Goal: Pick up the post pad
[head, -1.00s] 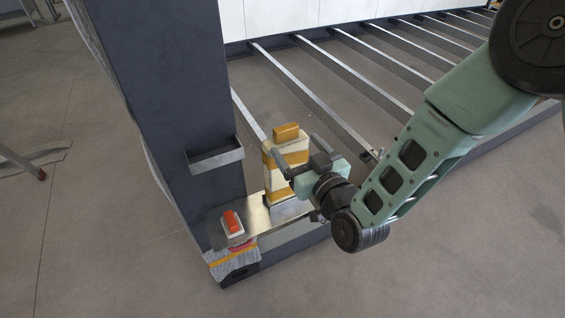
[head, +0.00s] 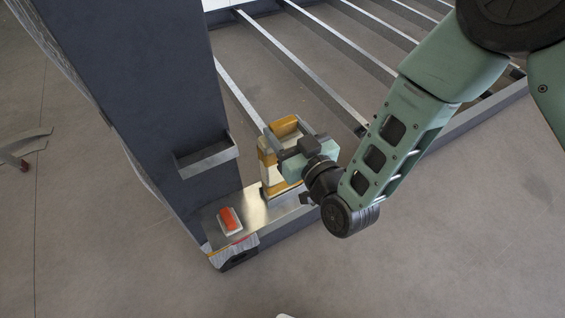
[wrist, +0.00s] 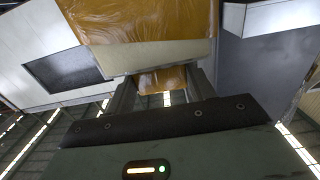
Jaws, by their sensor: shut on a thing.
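The post pad, which I take to be the yellow-and-white banded block (head: 267,160), stands upright on a metal ledge (head: 252,212) at the foot of the dark post (head: 140,100). It has a yellow piece at its top. My gripper (head: 284,142) is at its upper part and is shut on it. My gripper and wrist hide part of its right side. In the wrist view the pad's yellow face (wrist: 150,20) fills the top, and a yellow part shows between the fingers (wrist: 162,82). I cannot tell whether its base is clear of the ledge.
An orange-red block (head: 229,219) on a white base sits on the ledge left of the pad. A metal bracket (head: 207,158) sticks out from the post close by. Metal crossbars (head: 310,75) span the frame behind. The floor at the front right is clear.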

